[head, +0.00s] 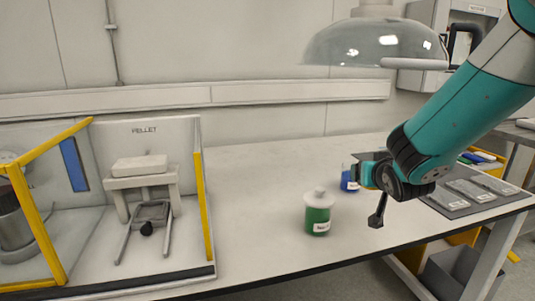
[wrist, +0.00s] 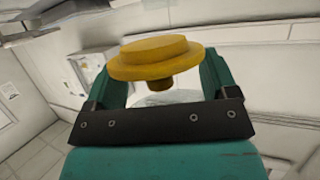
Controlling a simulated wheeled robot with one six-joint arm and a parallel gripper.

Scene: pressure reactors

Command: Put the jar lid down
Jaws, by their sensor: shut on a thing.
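The jar lid (wrist: 158,58) is yellow, round and stepped, with a short plug on one side; it shows in the wrist view. My gripper (wrist: 155,82) is shut on it, with one teal finger on each side. In the head view my gripper (head: 364,174) is over the right part of the table, and I cannot make out the lid there. A jar with blue contents (head: 347,182) stands right beside or behind the gripper, its top partly hidden. A green jar (head: 317,217) with a white knobbed lid (head: 319,196) stands to the left and nearer the front edge.
The white table (head: 262,190) is bare left of the green jar. A pellet press (head: 142,185) in a yellow-framed bay stands at the left. A grey mat (head: 470,192) with flat pieces lies at the right. A glass extraction hood (head: 375,43) hangs above.

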